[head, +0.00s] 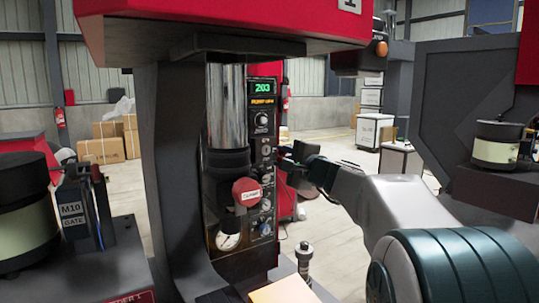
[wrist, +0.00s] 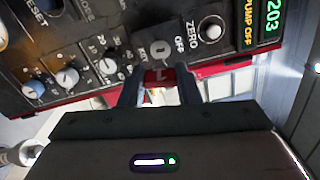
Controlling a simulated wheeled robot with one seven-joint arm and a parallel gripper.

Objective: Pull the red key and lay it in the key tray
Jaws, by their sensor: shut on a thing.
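In the wrist view my gripper (wrist: 159,88) has its two dark fingers closed on the red key (wrist: 157,75), just below the key switch (wrist: 160,48) on the control panel. The switch face and its dark slot show. The key looks clear of the slot, though the gap is hard to judge. In the head view my gripper (head: 284,158) is at the right edge of the press panel (head: 262,150), and the key is too small to make out. I cannot identify the key tray in either view.
A red knob (head: 247,192) and a gauge (head: 228,239) stand out from the press front. A bowl feeder (head: 495,145) stands at right. Panel knobs (wrist: 67,77) are beside the key switch. Open floor lies behind my arm.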

